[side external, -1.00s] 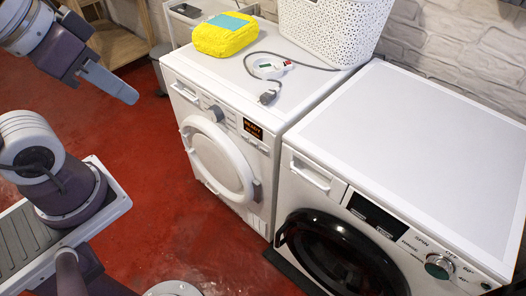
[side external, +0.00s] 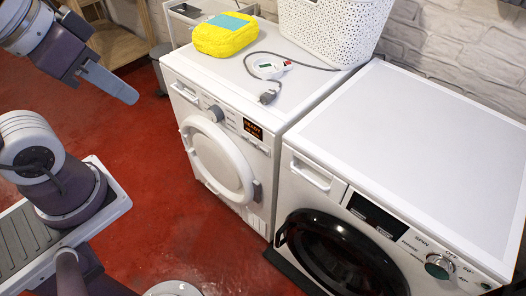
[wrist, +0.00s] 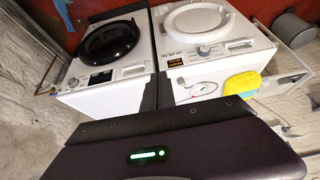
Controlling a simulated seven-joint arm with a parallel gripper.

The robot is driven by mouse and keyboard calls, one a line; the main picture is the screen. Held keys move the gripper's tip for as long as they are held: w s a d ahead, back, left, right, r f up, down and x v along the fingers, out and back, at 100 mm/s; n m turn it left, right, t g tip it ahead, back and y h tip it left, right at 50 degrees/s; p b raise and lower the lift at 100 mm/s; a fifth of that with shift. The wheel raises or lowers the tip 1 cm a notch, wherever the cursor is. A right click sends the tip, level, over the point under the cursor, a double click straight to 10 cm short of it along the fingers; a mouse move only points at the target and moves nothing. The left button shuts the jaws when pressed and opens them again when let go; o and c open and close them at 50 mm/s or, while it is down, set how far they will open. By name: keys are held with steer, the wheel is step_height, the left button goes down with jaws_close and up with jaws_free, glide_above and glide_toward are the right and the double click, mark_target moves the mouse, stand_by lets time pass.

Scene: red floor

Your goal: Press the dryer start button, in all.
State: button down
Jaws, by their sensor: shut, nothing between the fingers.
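The white front-loading machine with a white round door (side external: 216,160) stands at the left of the pair in the side view. Its front panel has a knob (side external: 216,113), a dark display (side external: 253,128) with orange text that seems to read "READY", and small controls below it (side external: 256,145). I cannot tell which of these is the start button. The machine also shows upright-side-down at the right of the wrist view (wrist: 195,22). My gripper (side external: 132,96) is shut and empty, held in the air left of this machine, well apart from its panel.
A second white machine with a black door (side external: 340,255) stands to the right. A yellow pack (side external: 225,37), a grey-plugged cable (side external: 268,97) and a white perforated basket (side external: 325,30) are on the left machine. Red floor (side external: 140,150) lies open in front.

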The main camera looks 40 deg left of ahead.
stand_by(0.3)
steer(key=w+f+m, duration=0.1)
steer(key=w+f, duration=0.2)
steer(key=w, duration=0.4)
steer(key=w+f+m, duration=0.1)
steer(key=w+f, duration=0.1)
steer(key=w, duration=0.5)
steer(key=w+a+f+m+t, duration=0.1)
steer(key=w+f+m+t, duration=0.1)
steer(key=w+f, duration=0.95)
steer(key=m, duration=0.2)
glide_toward(264, 151)
step_height(264, 151, up, 4)
steer(key=a, duration=0.1)
steer(key=s+f+m+t+h, duration=0.1)
steer(key=s+f+m, duration=0.1)
steer(key=s+f, duration=0.5)
step_height(264, 151, down, 4)
steer(key=shift+d+f+m, duration=0.1)
steer(key=shift+d+m, duration=0.2)
steer(key=shift+w, duration=0.1)
steer(key=w, duration=0.8)
steer(key=shift+w, duration=0.35)
steer(key=shift+w, duration=0.1)
